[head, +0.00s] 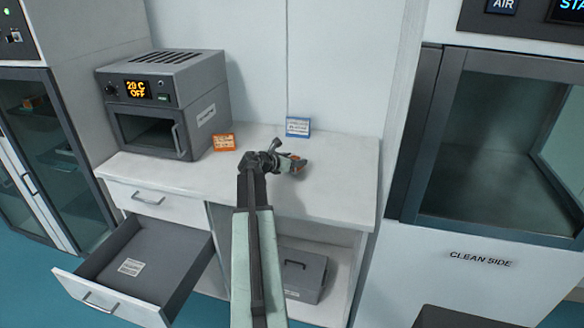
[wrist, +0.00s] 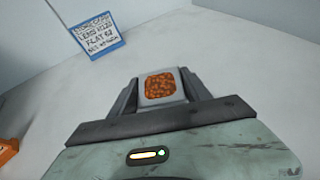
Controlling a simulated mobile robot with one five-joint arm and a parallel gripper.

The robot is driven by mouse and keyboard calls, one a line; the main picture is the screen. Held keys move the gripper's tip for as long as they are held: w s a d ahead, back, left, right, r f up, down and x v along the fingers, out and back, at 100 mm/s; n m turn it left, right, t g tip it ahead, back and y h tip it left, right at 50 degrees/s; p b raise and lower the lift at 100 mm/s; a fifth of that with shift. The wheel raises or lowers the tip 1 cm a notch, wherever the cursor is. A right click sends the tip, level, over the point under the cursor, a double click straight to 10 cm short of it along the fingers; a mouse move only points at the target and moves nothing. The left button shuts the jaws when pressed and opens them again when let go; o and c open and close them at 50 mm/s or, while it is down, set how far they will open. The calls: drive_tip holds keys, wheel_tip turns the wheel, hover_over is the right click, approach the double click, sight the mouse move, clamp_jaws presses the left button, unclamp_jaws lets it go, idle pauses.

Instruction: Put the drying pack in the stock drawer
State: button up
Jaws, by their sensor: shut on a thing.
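The drying pack, a pale packet with a window of orange beads, shows in the wrist view (wrist: 160,88) between the two fingers of my gripper (wrist: 160,92). My gripper (head: 291,165) is shut on it, over the right part of the white counter in the head view, where the pack is mostly hidden. I cannot tell whether the pack touches the counter. A grey-lined lower drawer (head: 152,262) is pulled open below the counter at left, with only a small white label seen inside. I cannot read that label.
A small grey oven (head: 162,98) reading 20 C OFF stands on the counter (head: 235,176) at left. An orange sign (head: 223,142) and a blue-framed sign (head: 298,127) stand at the back. The upper drawer (head: 158,199) is shut. A grey box (head: 303,276) sits on the open shelf below.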

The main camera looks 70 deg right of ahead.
drive_tip(key=shift+w+r, duration=0.1)
drive_tip(key=shift+r, duration=0.05)
drive_tip(key=shift+a+f, duration=0.1)
drive_tip(key=shift+f, duration=0.2)
drive_tip(key=o, duration=1.7)
drive_tip(key=shift+r, duration=0.15)
drive_tip(key=shift+c, duration=0.2)
